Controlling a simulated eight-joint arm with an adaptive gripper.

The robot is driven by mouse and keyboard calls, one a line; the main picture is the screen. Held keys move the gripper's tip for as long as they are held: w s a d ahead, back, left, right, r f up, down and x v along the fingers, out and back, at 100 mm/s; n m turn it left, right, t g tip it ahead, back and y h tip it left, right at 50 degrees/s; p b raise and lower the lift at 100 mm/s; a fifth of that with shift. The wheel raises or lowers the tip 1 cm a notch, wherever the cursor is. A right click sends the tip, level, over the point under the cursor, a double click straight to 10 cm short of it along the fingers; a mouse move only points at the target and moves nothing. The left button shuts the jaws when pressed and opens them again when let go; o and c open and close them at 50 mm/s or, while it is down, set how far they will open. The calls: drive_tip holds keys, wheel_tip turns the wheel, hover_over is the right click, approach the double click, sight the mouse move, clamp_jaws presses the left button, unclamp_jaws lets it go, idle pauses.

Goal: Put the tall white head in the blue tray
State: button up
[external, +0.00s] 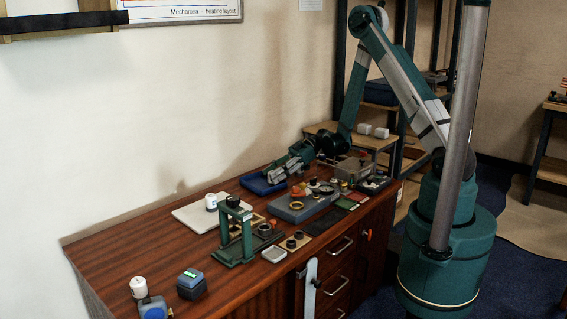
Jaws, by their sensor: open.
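The blue tray (258,186) lies on the wooden bench near the wall. My gripper (272,177) is open, low over the tray's right part, and hides some of it. I cannot see whether it touches anything. A small white upright cylinder (211,202) stands on the white board left of the tray. Another white cylinder-like head (138,287) stands at the bench's near left end. I cannot tell for sure which of these is the tall white head.
A green press-like frame (236,232) stands between the near left end and the tray. A grey tray (296,209) with rings and small parts lies right of the blue tray. A dark blue box (191,284) stands near the front edge. The bench's left middle is clear.

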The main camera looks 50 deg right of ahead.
drive_tip(key=shift+r, duration=0.15)
drive_tip(key=p+v, duration=0.1)
drive_tip(key=v, duration=0.2)
drive_tip(key=shift+d+r, duration=0.1)
drive_tip(key=shift+r, duration=0.1)
wheel_tip(320, 180, up, 7)
drive_tip(key=p, duration=0.1)
drive_tip(key=shift+f+p, duration=0.2)
drive_tip(key=shift+p, duration=0.2)
idle(0.5)
